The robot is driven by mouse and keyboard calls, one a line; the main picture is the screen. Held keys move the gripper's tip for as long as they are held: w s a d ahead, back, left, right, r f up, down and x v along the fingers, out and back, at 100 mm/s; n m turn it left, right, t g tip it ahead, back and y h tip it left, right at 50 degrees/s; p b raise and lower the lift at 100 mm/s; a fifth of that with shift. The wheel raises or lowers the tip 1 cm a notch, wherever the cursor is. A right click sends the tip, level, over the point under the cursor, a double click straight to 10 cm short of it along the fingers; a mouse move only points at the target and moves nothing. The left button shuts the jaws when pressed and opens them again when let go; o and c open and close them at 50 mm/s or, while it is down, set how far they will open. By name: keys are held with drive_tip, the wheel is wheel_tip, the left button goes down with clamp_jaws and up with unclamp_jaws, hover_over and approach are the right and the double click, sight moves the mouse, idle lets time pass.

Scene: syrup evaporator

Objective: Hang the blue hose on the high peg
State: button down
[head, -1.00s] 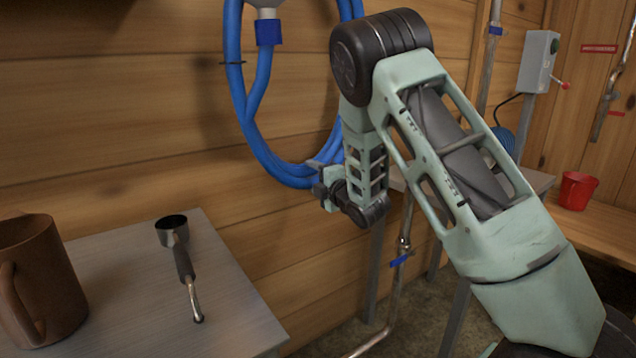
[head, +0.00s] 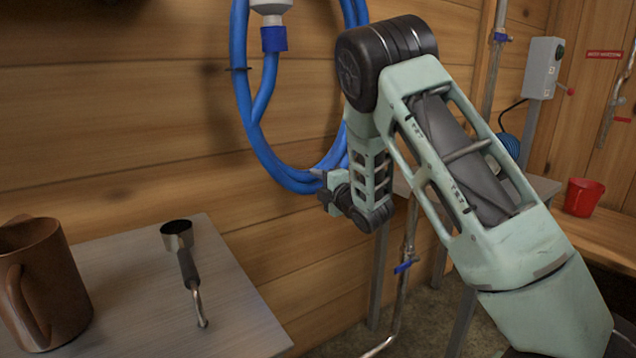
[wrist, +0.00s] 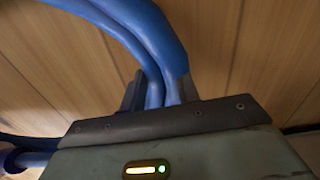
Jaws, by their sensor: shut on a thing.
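The blue hose (head: 262,150) is a coil hanging in a loop against the wooden wall. Its upper part runs out of the top of the head view. A white fitting with a blue collar (head: 273,38) hangs inside the loop. My gripper (head: 318,178) is at the bottom right of the loop. In the wrist view the blue hose (wrist: 150,45) runs down between the two dark fingers (wrist: 162,95), and the jaws are shut on its strands. The high peg cannot be made out; the top of the coil is outside the picture.
A grey table (head: 130,290) at the lower left holds a brown mug (head: 55,280) and a dark metal cup with a handle (head: 178,240). A red bucket (head: 582,197) stands on a wooden bench at right. A pipe with a blue valve handle (head: 405,267) rises beneath my arm.

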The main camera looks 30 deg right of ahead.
sight(319, 168)
drive_tip(key=shift+f, duration=0.2)
drive_tip(key=shift+r, duration=0.1)
drive_tip(key=shift+r+p, duration=1.1)
drive_tip(key=shift+r, duration=0.9)
drive_tip(key=shift+s, duration=0.1)
